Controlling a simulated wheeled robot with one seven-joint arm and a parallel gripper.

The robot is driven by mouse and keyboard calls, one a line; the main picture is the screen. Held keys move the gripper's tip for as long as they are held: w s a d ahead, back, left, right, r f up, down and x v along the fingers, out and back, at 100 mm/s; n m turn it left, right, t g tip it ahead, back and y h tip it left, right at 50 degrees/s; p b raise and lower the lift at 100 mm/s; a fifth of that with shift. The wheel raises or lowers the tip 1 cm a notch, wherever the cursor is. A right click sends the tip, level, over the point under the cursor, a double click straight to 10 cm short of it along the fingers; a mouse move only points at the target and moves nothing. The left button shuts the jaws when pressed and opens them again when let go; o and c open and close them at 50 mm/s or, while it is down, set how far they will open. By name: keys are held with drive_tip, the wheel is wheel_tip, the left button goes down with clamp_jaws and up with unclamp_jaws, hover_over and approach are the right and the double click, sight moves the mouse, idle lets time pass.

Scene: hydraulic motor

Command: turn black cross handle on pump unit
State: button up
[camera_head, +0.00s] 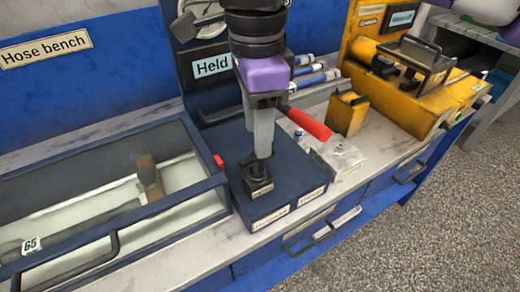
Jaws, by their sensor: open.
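My gripper (261,158), purple with grey fingers, points straight down over a dark blue box-shaped unit (290,188) on the bench. Its fingertips are at or just above a small black fitting (260,187) on the unit's top, near the front left. The fingers hide part of this fitting, so I cannot make out its cross shape or whether they touch it. The jaws are open. A red lever grip (305,123) sticks out to the right behind the fingers. Labels on the unit's front are too small to read.
Left stands a blue-framed glass-lidded case (120,225) with a hammer-like tool (149,178) inside. Right are a clear block (340,157), a small yellow box (346,113) and a large yellow machine (420,85). A panel labelled "Held" (212,66) rises behind my arm.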

sight(257, 161)
drive_tip(key=shift+s+a+f, duration=0.1)
drive_tip(key=shift+f, duration=2.7)
clamp_jaws()
